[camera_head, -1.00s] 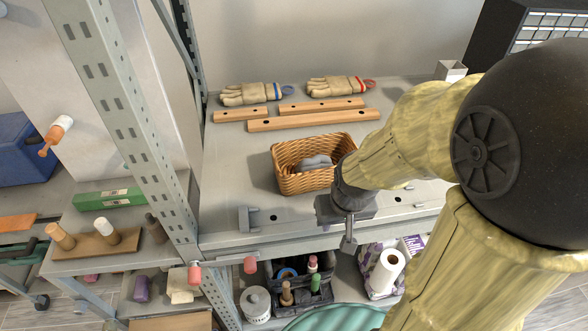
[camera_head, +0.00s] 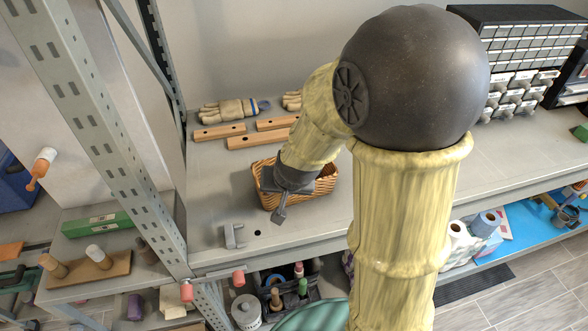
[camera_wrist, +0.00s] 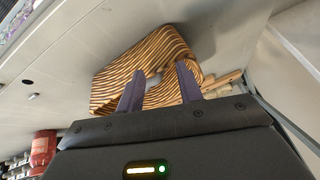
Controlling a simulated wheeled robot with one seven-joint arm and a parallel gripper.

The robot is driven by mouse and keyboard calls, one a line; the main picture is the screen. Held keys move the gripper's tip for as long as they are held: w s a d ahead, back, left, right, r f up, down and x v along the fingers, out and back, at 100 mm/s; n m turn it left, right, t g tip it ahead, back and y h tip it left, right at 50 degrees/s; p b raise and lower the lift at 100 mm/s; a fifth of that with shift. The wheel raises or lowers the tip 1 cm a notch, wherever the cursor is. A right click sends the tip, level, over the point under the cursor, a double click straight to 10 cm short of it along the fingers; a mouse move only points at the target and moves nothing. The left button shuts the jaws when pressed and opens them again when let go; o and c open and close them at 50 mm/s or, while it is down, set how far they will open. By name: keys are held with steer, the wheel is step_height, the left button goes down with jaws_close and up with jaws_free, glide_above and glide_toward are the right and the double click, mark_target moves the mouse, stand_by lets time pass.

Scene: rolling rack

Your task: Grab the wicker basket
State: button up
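The wicker basket (camera_head: 318,187) stands on the grey rack shelf in the head view, largely covered by my arm. It is woven, tan-brown and open-topped. In the wrist view the basket (camera_wrist: 146,58) lies just beyond my fingertips, with a small grey item partly visible in it. My gripper (camera_head: 281,213) is at the basket's near side in the head view. In the wrist view my gripper (camera_wrist: 160,82) has its two dark fingers spread apart with a gap between them. The fingers overlap the basket in the picture; whether they touch it, I cannot tell.
Wooden bars (camera_head: 262,138) and work gloves (camera_head: 230,110) lie behind the basket. A grey metal bracket (camera_head: 233,236) stands front left on the shelf. A rack post (camera_head: 105,120) rises at left.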

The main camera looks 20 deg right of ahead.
steer(key=w+a+r+m+t+h+p, duration=0.2)
steer(key=w+m+h+p, duration=0.3)
steer(key=w+m+h, duration=0.4)
steer(key=s+f+m+g+h+p, duration=0.1)
steer(key=s+m+g+h+p, duration=0.2)
steer(key=s, duration=0.4)
steer(key=shift+f+m+g+h, duration=0.3)
steer(key=shift+m+g+h, duration=0.3)
steer(key=shift+g, duration=0.6)
steer(key=shift+s, duration=0.1)
steer(key=shift+p+x, duration=0.65)
steer(key=shift+x, duration=0.5)
